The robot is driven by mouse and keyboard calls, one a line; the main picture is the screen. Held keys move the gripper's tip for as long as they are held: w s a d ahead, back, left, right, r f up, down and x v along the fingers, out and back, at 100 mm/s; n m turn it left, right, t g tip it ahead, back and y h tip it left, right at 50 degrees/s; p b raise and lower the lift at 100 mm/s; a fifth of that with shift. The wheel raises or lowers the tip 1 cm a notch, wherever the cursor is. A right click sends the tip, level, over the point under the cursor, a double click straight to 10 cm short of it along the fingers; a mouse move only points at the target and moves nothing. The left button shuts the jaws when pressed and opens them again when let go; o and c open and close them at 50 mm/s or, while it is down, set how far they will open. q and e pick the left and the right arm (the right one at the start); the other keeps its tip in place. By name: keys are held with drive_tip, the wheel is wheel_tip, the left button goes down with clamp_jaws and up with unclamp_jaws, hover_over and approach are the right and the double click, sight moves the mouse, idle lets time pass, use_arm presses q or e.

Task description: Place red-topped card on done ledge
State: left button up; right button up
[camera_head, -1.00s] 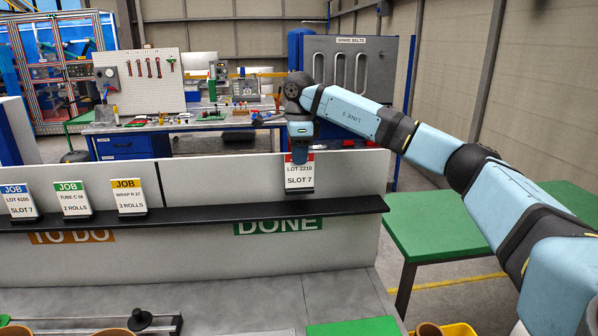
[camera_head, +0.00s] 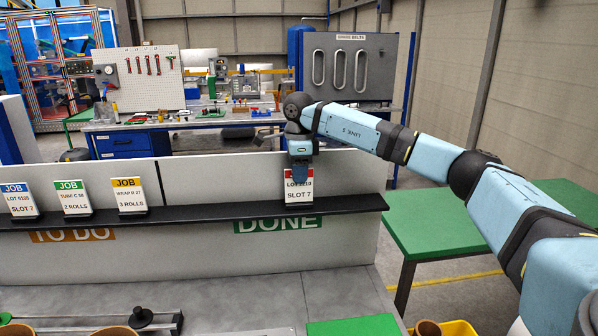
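The red-topped card (camera_head: 299,196), reading "SLOT 7", is upright at the right part of the black ledge (camera_head: 345,206), above the green DONE sign (camera_head: 277,225). Its foot appears to be at the ledge surface; I cannot tell for sure whether it touches. My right gripper (camera_head: 300,171) comes down from above and is shut on the card's top, covering part of the red band and the lot line. The fingertips are hard to make out. My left gripper is not in view.
Blue (camera_head: 18,200), green (camera_head: 73,198) and yellow-topped (camera_head: 128,195) job cards stand on the ledge's left part, above the orange TO DO sign (camera_head: 72,235). The ledge is clear between the yellow and red cards. A green table (camera_head: 435,225) stands at right.

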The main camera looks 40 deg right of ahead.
drive_tip(key=shift+r, duration=0.15)
wheel_tip(320, 180, up, 12)
drive_tip(key=b, duration=0.1)
idle(0.4)
idle(0.3)
